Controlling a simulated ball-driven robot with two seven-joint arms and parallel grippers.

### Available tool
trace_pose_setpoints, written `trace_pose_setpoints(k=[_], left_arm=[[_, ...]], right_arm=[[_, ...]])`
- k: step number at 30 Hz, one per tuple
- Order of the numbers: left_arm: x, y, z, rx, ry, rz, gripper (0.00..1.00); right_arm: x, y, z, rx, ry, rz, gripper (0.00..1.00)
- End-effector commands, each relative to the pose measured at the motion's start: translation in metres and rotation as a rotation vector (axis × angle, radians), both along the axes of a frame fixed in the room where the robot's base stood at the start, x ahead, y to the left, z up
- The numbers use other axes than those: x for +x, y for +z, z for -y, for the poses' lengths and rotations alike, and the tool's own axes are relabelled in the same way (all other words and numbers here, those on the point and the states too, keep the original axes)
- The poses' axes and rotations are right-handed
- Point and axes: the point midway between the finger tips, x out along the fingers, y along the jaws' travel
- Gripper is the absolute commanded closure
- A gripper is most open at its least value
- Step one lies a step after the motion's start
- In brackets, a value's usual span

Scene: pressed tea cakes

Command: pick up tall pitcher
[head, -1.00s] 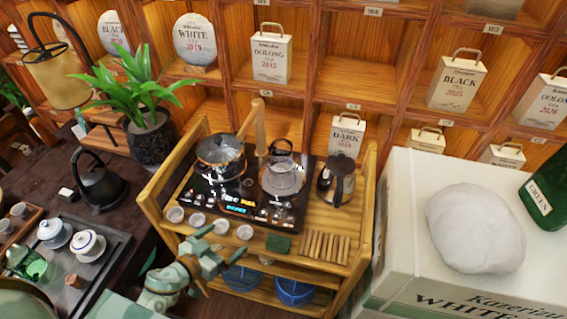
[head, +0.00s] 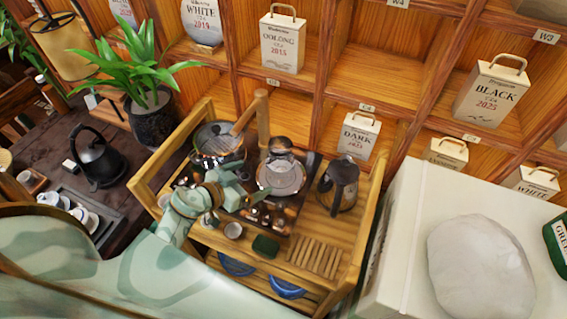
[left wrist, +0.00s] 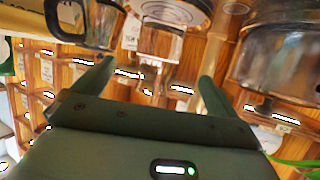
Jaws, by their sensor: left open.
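The tall pitcher (head: 339,188), dark glass with a black handle, stands upright at the right end of the wooden cart's top. It also appears in the left wrist view at the upper left (left wrist: 102,28), partly cut off. My left gripper (head: 236,188) is over the left-centre of the cart top, left of the pitcher and apart from it. In the left wrist view its two fingers (left wrist: 152,84) are spread with nothing between them touching. The right gripper is not in view.
A glass kettle (head: 281,172) stands between my left gripper and the pitcher. A glass pot (head: 217,142) stands behind the gripper. A slatted wooden rack (head: 317,256) and green block (head: 266,246) lie in front. The cart's side rail (head: 366,235) stands right of the pitcher.

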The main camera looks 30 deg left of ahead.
Motion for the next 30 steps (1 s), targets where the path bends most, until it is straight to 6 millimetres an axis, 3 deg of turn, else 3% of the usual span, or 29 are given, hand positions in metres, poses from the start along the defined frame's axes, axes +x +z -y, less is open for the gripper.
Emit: trace_pose_setpoints(k=[6,14,21,30], left_arm=[[0.046,-0.023,0.016,-0.002,-0.001,0.001,0.02],[0.068,-0.029,0.024,-0.001,-0.001,0.001,0.02],[0.104,-0.038,0.035,-0.001,-0.001,0.000,0.02],[0.112,-0.038,0.038,0.000,0.001,0.000,0.02]], right_arm=[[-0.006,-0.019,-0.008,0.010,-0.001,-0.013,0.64],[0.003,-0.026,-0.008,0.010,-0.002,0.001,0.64],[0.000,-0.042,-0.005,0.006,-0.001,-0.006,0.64],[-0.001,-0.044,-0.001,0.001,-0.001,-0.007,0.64]])
